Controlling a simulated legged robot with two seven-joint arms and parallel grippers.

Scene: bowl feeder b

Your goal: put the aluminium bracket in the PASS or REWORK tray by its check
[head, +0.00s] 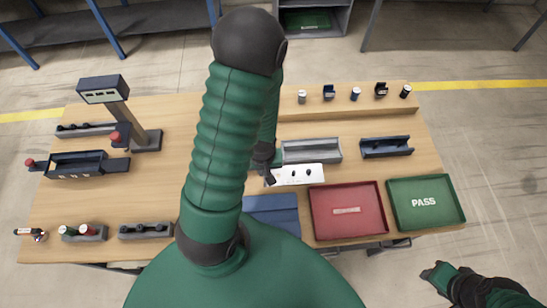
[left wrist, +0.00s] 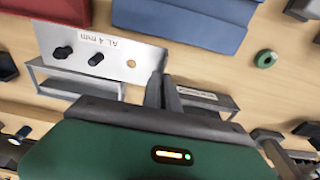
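The aluminium bracket (head: 284,177) is a pale plate in front of a grey channel-shaped holder. In the left wrist view the plate (left wrist: 115,52) reads "AL 4 mm" and carries two dark studs and a small hole. My left gripper (head: 269,178) is at its left end; in the left wrist view its fingers (left wrist: 163,92) are close together on the plate's edge. The green PASS tray (head: 423,216) stands at right and looks empty. Left of it is a red tray (head: 330,232) with a label too small to read. My right gripper (head: 432,271) hangs beyond the table's right edge; its fingers are unclear.
The grey holder (head: 312,148) and a dark blue holder (head: 386,147) stand behind the trays. A blue mat or tray (head: 270,206) lies left of the red tray. Several small cylinders line the back ledge. Fixtures and a display post (head: 103,92) fill the left side.

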